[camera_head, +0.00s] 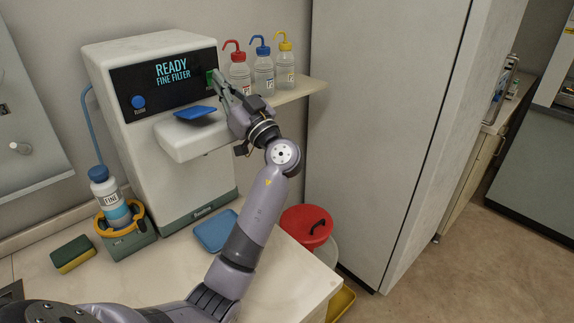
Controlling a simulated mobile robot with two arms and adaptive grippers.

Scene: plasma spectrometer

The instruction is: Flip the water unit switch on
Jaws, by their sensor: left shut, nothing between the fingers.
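The water unit (150,150) is a white machine on the counter with a dark front panel. Its display (173,72) reads "READY FINE FILTER". A blue knob (138,101) sits at the panel's left. A small green switch (210,78) sits at the panel's right, partly hidden by my gripper. My left gripper (217,78) is shut and empty, with its fingertips right beside the green switch; I cannot tell whether they touch it. My right gripper is not in view.
A bottle labelled "FINE" (112,198) stands in a holder at the left. Wash bottles with red (239,72), blue (264,75) and yellow (285,70) caps stand on a shelf. A sponge (72,254), a blue tray (215,231) and a red-lidded bin (307,224) are nearby.

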